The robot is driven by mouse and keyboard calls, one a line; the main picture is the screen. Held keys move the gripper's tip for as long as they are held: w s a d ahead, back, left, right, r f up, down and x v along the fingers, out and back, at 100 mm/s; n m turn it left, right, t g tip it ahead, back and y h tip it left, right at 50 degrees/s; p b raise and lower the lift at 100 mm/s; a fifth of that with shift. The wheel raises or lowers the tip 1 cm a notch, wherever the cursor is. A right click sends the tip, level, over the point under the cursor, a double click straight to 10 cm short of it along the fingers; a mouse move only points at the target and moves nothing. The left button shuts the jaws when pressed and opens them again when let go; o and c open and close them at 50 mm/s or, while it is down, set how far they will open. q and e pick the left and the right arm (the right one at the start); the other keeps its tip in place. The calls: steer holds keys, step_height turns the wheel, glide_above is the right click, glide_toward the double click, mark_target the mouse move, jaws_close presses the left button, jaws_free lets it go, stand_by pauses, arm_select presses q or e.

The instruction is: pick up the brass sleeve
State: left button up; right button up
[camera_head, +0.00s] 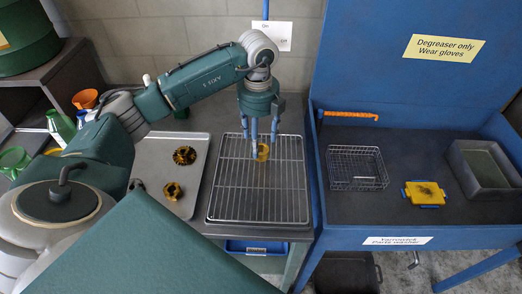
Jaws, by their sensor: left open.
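The brass sleeve (263,152) is a small yellow ring that stands on the wire rack (233,205). My left gripper (262,140) points straight down over it. Its fingers are open and spread around or just beside the sleeve; I cannot tell whether any finger touches it. The fingers partly hide the sleeve. My right gripper is not in view.
A metal tray (205,180) with brass gears (184,155) lies left of the rack. The rack's front is clear.

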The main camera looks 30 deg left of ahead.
mark_target(261, 148)
arm_select(q)
steer(key=shift+f+p, duration=0.3)
steer(key=shift+f, duration=0.05)
steer(key=f+p, duration=0.1)
steer(key=f, duration=0.1)
steer(key=w+f+p, duration=0.1)
steer(key=shift+d+f, duration=0.15)
steer(key=shift+f, duration=0.7)
steer(key=c, duration=1.2)
jaws_close()
steer(key=shift+r, duration=0.1)
